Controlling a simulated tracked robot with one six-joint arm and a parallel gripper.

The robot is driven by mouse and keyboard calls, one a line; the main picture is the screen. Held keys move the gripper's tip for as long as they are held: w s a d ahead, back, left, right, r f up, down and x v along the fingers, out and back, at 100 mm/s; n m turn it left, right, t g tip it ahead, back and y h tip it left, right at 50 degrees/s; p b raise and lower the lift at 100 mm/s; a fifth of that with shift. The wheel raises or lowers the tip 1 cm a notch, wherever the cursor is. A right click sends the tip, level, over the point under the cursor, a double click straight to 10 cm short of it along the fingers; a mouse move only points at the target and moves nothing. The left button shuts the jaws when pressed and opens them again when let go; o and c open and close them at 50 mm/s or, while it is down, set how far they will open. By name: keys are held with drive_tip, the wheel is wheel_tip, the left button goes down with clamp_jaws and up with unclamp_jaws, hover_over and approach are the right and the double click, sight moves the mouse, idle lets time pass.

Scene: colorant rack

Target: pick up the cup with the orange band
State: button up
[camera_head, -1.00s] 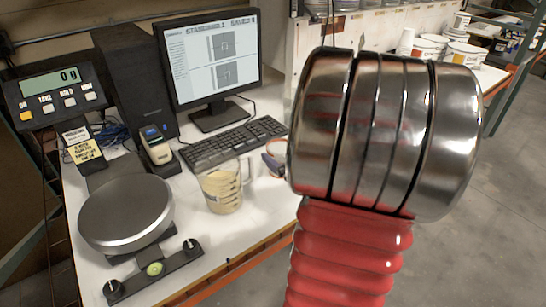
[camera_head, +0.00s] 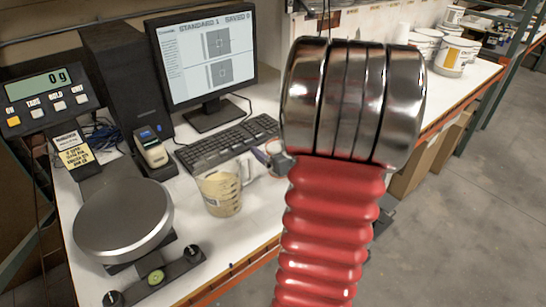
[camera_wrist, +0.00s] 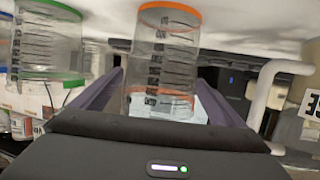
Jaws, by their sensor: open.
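The clear cup with the orange band (camera_wrist: 165,50) is in the upper middle of the wrist view, with dark markings on its wall. My gripper (camera_wrist: 162,75) is open, with one purple finger on each side of the cup's lower part in the picture. I cannot tell whether either finger touches it. In the head view, a thin orange ring (camera_head: 273,144), apparently the cup's band, shows beside my red arm. A purple finger of my gripper shows near it; my arm hides the rest.
A clear cup with a green band (camera_wrist: 47,45) stands left of the orange one. On the bench are a measuring jug (camera_head: 220,192) with tan contents, a keyboard (camera_head: 225,143), a monitor (camera_head: 208,60) and a scale (camera_head: 123,220). White tubs (camera_head: 452,57) stand at the back right.

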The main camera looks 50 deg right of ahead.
sight(274, 150)
drive_tip(key=shift+w+d+f, duration=0.2)
drive_tip(key=shift+w+d, duration=0.15)
drive_tip(key=shift+w, duration=0.15)
drive_tip(key=shift+c, duration=0.5)
drive_tip(key=c, duration=1)
drive_tip(key=shift+r, duration=5)
